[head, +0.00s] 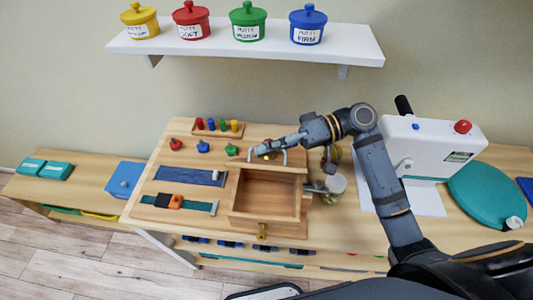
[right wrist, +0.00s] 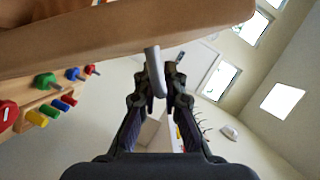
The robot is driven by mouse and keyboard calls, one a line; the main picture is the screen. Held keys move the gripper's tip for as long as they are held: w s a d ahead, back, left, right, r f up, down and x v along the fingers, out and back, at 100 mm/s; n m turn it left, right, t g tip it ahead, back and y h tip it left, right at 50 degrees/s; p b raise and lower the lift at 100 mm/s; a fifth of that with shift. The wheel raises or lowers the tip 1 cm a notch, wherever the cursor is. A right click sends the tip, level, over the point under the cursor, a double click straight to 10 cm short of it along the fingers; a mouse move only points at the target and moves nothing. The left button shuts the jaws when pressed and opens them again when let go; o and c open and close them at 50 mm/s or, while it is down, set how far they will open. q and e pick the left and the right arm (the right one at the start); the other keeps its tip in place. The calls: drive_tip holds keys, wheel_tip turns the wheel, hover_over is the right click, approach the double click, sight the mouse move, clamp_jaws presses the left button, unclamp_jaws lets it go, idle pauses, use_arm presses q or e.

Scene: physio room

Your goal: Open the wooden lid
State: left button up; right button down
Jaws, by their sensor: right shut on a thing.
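The wooden lid (head: 293,169) stands raised along the back edge of the wooden box, seen nearly edge-on in the head view. The box's compartment (head: 266,195) is uncovered and looks empty. A brass-coloured latch piece (head: 262,231) is on the box's front. My right gripper (head: 268,150) is behind the raised lid, shut on its grey metal handle. In the right wrist view the handle (right wrist: 155,72) sits between the fingertips (right wrist: 164,78), and the lid (right wrist: 130,42) spans the top as a wide wooden band. My left gripper is out of view.
The board holds colored knobs (head: 203,147), a peg block (head: 218,128) and strap panels (head: 190,176) left of the box. A white device (head: 430,145) and teal cushion (head: 487,195) are right. A shelf (head: 245,48) with putty tubs is above.

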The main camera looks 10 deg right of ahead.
drive_tip(key=w+d+m+y, duration=0.3)
drive_tip(key=w+m, duration=0.5)
drive_tip(key=w, duration=0.3)
drive_tip(key=shift+d+f+m+y, duration=0.3)
drive_tip(key=shift+f+m, duration=0.05)
drive_tip(key=shift+m, duration=0.05)
drive_tip(key=c, duration=1.4)
unclamp_jaws()
drive_tip(key=shift+c, duration=0.2)
